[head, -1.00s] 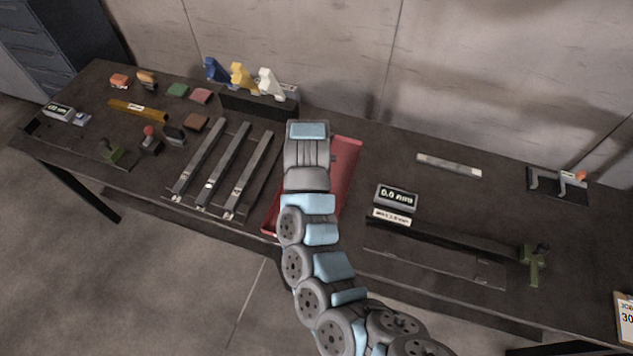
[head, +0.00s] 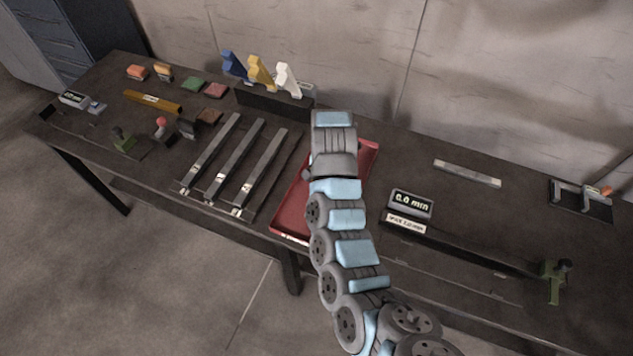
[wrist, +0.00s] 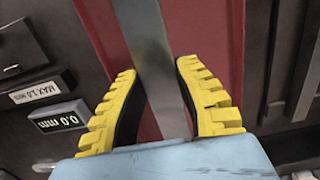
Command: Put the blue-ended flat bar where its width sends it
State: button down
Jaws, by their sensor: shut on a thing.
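A plain grey flat bar (wrist: 150,32) runs lengthwise between the yellow fingers of my gripper (wrist: 158,72) in the wrist view. My gripper is shut on it, above the red tray (wrist: 198,25). No blue end shows on the part of the bar in view; its ends are out of sight. In the head view my arm covers the gripper and the bar, and the red tray (head: 292,212) shows on both sides of the arm. A gauge display (head: 411,204) reads 0.0 mm, with a "MAX" label plate (head: 405,224) below it, right of the tray.
Several long bars (head: 235,160) lie side by side left of the tray. Blue, yellow and white upright pieces (head: 262,74) stand in a dark holder behind. A light flat bar (head: 467,173) lies at back right. A long dark rail with a green clamp (head: 554,280) lies at front right.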

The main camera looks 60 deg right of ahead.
jog(key=shift+w+d+f+b, duration=0.3)
jog(key=shift+w+d+b, duration=0.2)
jog(key=shift+d+b, duration=0.15)
jog(key=w+d+f+b, duration=0.1)
jog(key=b, duration=0.3)
jog(key=w+d+f+b, duration=0.1)
jog(key=w+f+b, duration=0.1)
jog(key=b, duration=0.1)
jog(key=shift+d+f+b, duration=0.2)
jog(key=shift+d+b, duration=0.15)
jog(key=shift+d, duration=0.05)
jog(key=shift+w+d+f+b, duration=0.45)
jog(key=shift+d+f+b, duration=0.05)
jog(key=shift+f+b, duration=0.2)
jog(key=shift+w+d+f, duration=0.4)
jog(key=shift+d, duration=0.05)
jog(key=shift+w+f, duration=0.1)
jog(key=shift+f, duration=0.25)
jog(key=shift+w+d+f+b, duration=0.1)
jog(key=shift+d+f+b, duration=0.1)
jog(key=shift+b, duration=0.15)
jog(key=shift+f+b, duration=0.4)
jog(key=shift+f, duration=1.15)
